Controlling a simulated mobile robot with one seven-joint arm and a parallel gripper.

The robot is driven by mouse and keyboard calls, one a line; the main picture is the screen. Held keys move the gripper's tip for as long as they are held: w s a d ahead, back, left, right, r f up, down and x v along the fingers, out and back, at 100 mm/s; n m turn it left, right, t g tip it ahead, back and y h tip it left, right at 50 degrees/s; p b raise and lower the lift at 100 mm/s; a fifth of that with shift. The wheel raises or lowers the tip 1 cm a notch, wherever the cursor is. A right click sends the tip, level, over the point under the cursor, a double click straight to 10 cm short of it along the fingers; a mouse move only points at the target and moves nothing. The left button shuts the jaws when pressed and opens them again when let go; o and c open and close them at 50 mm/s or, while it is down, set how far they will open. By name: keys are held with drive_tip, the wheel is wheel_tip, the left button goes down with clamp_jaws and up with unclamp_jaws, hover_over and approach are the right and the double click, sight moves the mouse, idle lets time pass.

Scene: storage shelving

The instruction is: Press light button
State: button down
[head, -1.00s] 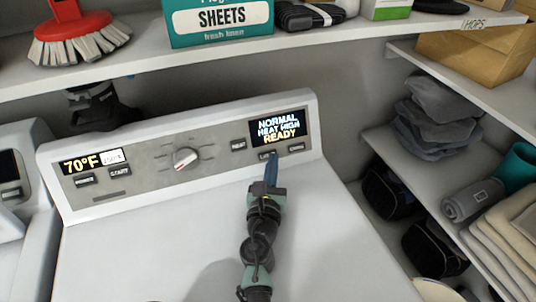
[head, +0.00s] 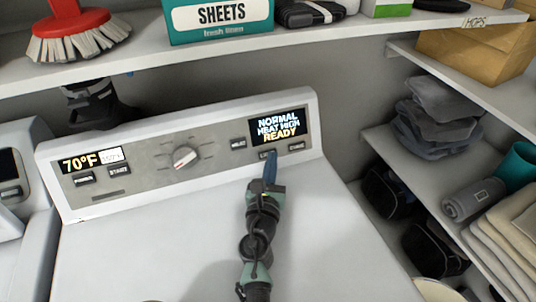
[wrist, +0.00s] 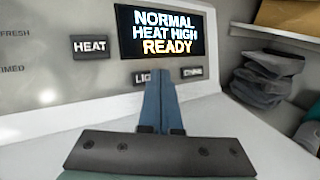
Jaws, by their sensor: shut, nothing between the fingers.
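The light button (head: 265,156) is a small dark button under the display on the dryer's control panel. It also shows in the wrist view (wrist: 142,78), with its label partly covered by my fingers. My gripper (head: 270,158) is shut and empty, its blue fingers pointing at the panel. In the wrist view the fingertips (wrist: 159,72) overlap the right part of the light button. I cannot tell whether they touch it. The display (head: 279,128) reads NORMAL, HEAT HIGH, READY.
Another button (head: 297,147) sits just right of the fingertips, and a heat button (wrist: 91,46) is up to the left. A dial (head: 186,158) is further left. A shelf (head: 200,54) runs above the panel. Shelves with folded cloth (head: 435,118) stand on the right.

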drive_tip(key=shift+w+a+f+b, duration=0.2)
drive_tip(key=shift+w+b, duration=0.1)
drive_tip(key=shift+w, duration=0.1)
idle(0.7)
idle(0.3)
drive_tip(key=shift+s+d+r+p, duration=0.3)
drive_tip(key=shift+s+r+p, duration=0.05)
drive_tip(key=shift+s+p, duration=0.3)
drive_tip(key=shift+s, duration=0.1)
drive_tip(key=shift+s+d+r+p, duration=0.35)
drive_tip(key=shift+s+p, duration=0.15)
drive_tip(key=shift+s, duration=0.2)
drive_tip(key=shift+s+d+r+p, duration=0.25)
drive_tip(key=shift+s+r+p, duration=0.15)
drive_tip(key=shift+s, duration=0.25)
drive_tip(key=shift+s+d+r+p, duration=0.3)
drive_tip(key=shift+s+p, duration=0.25)
drive_tip(key=shift+s, duration=0.15)
